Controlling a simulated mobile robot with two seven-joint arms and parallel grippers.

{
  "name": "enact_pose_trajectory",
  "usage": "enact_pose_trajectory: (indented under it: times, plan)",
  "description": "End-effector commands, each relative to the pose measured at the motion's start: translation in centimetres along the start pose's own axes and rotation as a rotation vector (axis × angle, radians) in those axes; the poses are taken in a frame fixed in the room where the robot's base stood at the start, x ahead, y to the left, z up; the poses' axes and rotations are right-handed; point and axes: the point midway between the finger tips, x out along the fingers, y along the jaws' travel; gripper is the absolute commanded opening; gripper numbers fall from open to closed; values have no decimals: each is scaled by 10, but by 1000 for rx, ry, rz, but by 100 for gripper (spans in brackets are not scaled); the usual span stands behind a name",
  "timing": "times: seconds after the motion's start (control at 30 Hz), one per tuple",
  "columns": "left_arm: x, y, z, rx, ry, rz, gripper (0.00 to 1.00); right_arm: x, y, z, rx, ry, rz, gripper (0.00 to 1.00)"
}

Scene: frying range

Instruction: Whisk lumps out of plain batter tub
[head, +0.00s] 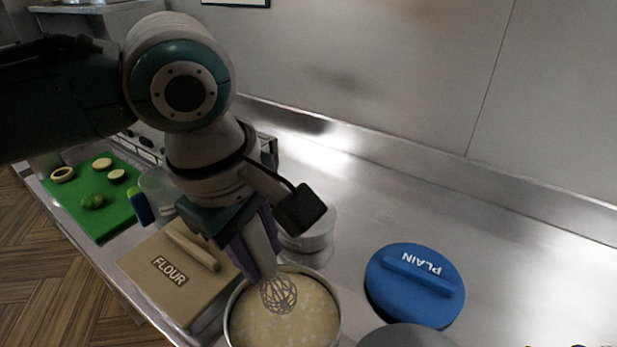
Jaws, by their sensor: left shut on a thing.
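The batter tub (338,319) is a round metal tub at the bottom centre, filled with pale yellow batter (262,325) that shows several whitish lumps on its surface. My left gripper (258,254) is over the far side of the tub, pointing down, and shut on the whisk. The wire head of the whisk (279,293) shows over the batter; I cannot tell how deep its tip sits. The whisk's handle is mostly hidden by the gripper. A round blue lid marked PLAIN (418,307) lies on the counter to the right of the tub. My right gripper is out of view.
A tan box lid marked FLOUR (150,262) is left of the tub. A green board (110,213) with cut vegetable pieces lies farther left. A round pale container (318,235) stands behind the tub. The steel counter (400,205) is clear at back right.

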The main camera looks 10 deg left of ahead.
Motion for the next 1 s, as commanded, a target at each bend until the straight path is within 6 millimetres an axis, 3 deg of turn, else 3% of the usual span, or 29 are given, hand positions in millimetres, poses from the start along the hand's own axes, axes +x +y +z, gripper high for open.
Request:
enact_pose_trajectory:
  times: [0.5, 1.0]
  plan:
    - [57, -12, 1, -2, -3, -2, 0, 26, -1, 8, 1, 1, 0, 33]
    - [65, -13, 1, 0, -2, -1, 0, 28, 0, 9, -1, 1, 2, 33]
